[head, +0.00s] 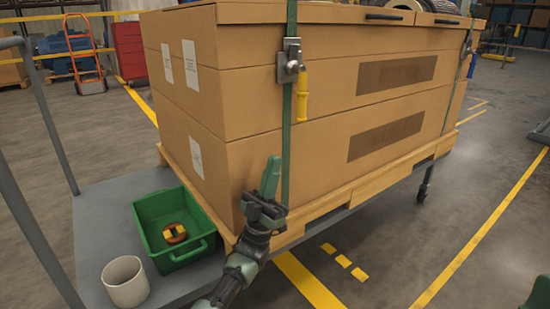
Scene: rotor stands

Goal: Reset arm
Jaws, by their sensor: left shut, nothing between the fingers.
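My left gripper (271,178) is shut and empty. Its green fingers point up in front of the large cardboard box (260,130), near the lower end of a green strap (287,130). I cannot tell whether it touches the box or strap. The strap runs down the box front through a metal buckle (291,62) with a yellow handle (302,95). A second strap with a buckle (467,48) is at the box's right end.
The box rests on a wooden pallet (345,195) on a grey cart (92,215). A green bin (150,215) holding an orange and yellow object (174,233) stands left of my gripper, beside a pale cup (125,281). Floor on the right is mostly clear, with yellow lines.

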